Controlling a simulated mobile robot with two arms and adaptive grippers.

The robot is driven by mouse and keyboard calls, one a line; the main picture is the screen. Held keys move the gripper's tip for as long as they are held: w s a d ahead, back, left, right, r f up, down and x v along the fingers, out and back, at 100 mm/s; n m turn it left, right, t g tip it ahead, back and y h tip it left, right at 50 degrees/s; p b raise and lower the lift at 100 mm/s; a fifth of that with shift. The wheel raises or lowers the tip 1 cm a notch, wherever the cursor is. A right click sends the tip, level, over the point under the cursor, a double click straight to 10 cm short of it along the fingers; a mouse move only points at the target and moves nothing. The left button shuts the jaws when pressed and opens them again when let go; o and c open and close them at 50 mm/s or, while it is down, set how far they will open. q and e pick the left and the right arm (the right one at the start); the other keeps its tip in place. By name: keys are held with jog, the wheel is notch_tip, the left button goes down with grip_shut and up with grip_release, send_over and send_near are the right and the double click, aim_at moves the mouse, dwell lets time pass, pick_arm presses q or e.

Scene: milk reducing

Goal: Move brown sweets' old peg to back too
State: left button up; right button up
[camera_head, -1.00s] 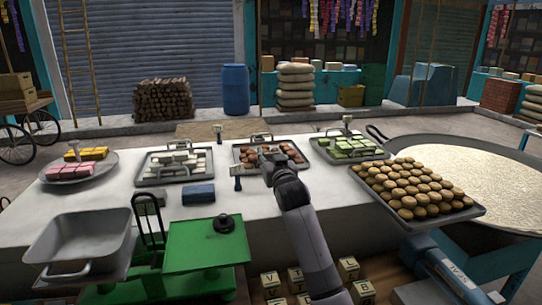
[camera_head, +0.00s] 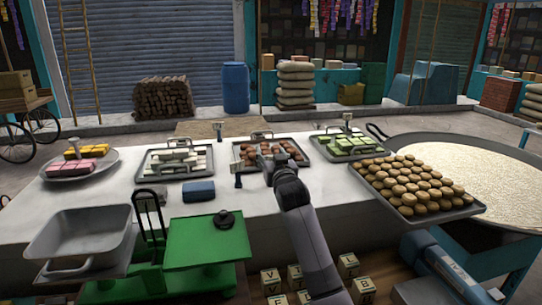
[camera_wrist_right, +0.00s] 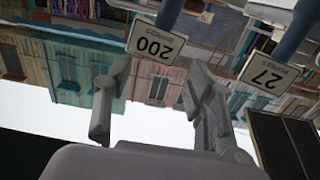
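A tray of brown sweets (camera_head: 300,160) sits at the middle back of the white counter. A small peg with a pale tag (camera_head: 237,168) stands at its front left corner. Another peg (camera_head: 218,129) stands behind, between the white-sweets tray and the brown one. My right gripper (camera_head: 266,158) is over the front of the brown tray, right of the front peg. In the right wrist view its fingers (camera_wrist_right: 158,75) are apart with nothing between them. Beyond them are tags reading 200 (camera_wrist_right: 155,44) and 27 (camera_wrist_right: 265,74), on blue-grey posts. My left gripper is out of view.
White sweets (camera_head: 174,160) and green sweets (camera_head: 350,145) flank the brown tray. A plate of pink and yellow sweets (camera_head: 80,165) is at left. A blue box (camera_head: 198,192), green scale (camera_head: 205,243) and biscuit tray (camera_head: 415,186) stand nearer. A large pan (camera_head: 480,170) is at right.

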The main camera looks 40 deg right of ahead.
jog(key=shift+o, duration=0.5)
jog(key=shift+a+f, duration=0.1)
jog(key=shift+f, duration=0.75)
jog(key=shift+w+r, duration=0.1)
jog(key=shift+r, duration=0.45)
jog(key=shift+s+a+p, duration=0.15)
jog(key=shift+s+p, duration=0.15)
jog(key=shift+p, duration=0.2)
jog(key=p+v, duration=0.3)
jog(key=v, duration=0.8)
jog(key=shift+s+r, duration=0.25)
jog(key=shift+r, duration=0.3)
